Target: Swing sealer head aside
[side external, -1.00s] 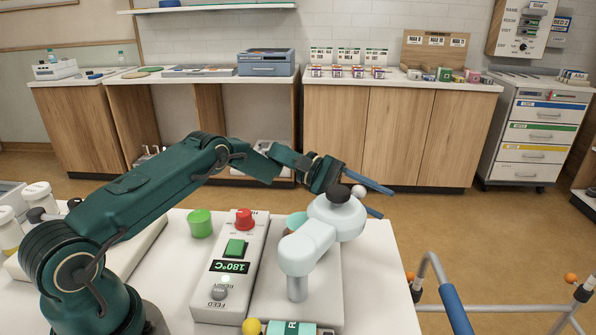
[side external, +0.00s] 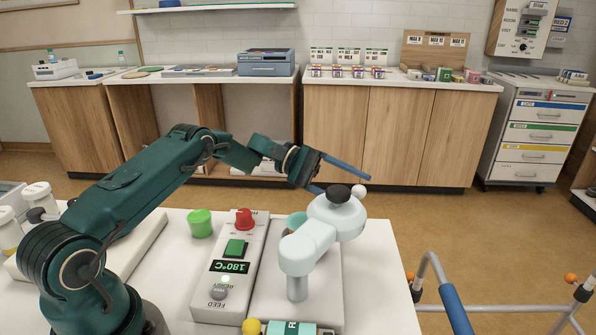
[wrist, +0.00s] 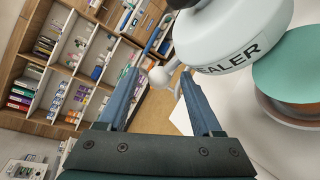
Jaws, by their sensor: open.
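The sealer head (side external: 335,217) is a pale blue-white disc on an arm over a post, with a black knob (side external: 338,193) on top and a small white ball (side external: 359,191) at its far edge. In the wrist view the head (wrist: 235,35) bears the letters "EALER", and the white ball (wrist: 160,76) shows between my open finger pads, with no clear contact. My gripper (side external: 343,182) is open, beyond the head at its upper left. A teal disc (wrist: 293,62) lies beside and below the head; it also shows partly hidden in the side view (side external: 296,219).
A control panel (side external: 232,268) reading 180°C, with a red knob (side external: 244,219) and green button (side external: 235,248), stands left of the head. A green cylinder (side external: 200,223) is further left. A walker-like frame (side external: 452,300) stands at the right.

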